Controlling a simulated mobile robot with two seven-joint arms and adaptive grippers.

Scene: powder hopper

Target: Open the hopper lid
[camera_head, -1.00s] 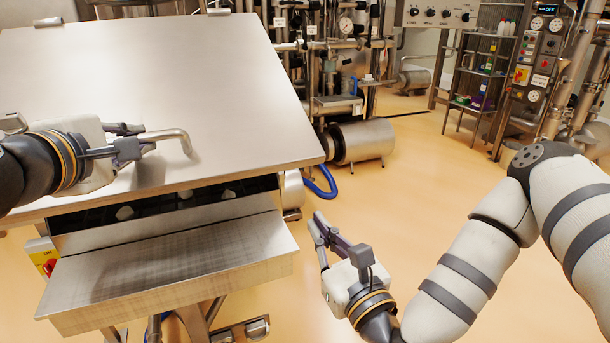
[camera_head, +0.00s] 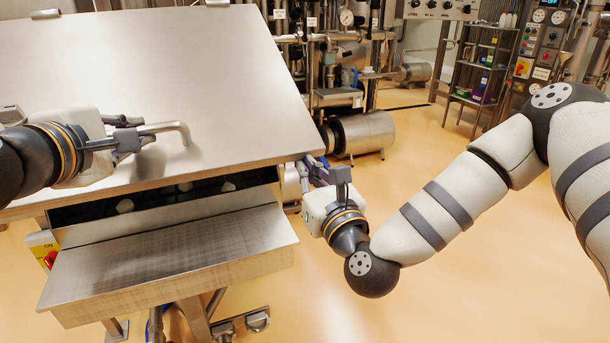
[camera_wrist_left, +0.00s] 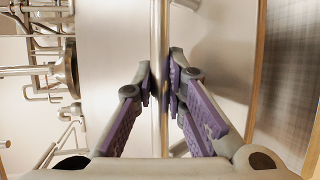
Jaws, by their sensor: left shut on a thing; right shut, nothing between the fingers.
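The hopper lid (camera_head: 190,75) is a large flat steel panel, tilted, with a dark gap between its front edge and the hopper body. The lid's bent bar handle (camera_head: 176,128) stands on its lower part; it also shows as an upright bar in the left wrist view (camera_wrist_left: 160,45). My left gripper (camera_head: 135,140) is shut on the handle, its purple-padded fingers on either side of the bar. My right gripper (camera_head: 312,170) is shut and empty beside the lid's lower right corner; I cannot tell whether it touches the lid.
A steel front ledge (camera_head: 170,260) juts out below the gap. A yellow and red switch (camera_head: 45,250) sits at its left. A steel motor drum (camera_head: 362,133) and pipework stand behind on the right. The floor (camera_head: 440,240) at right is clear.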

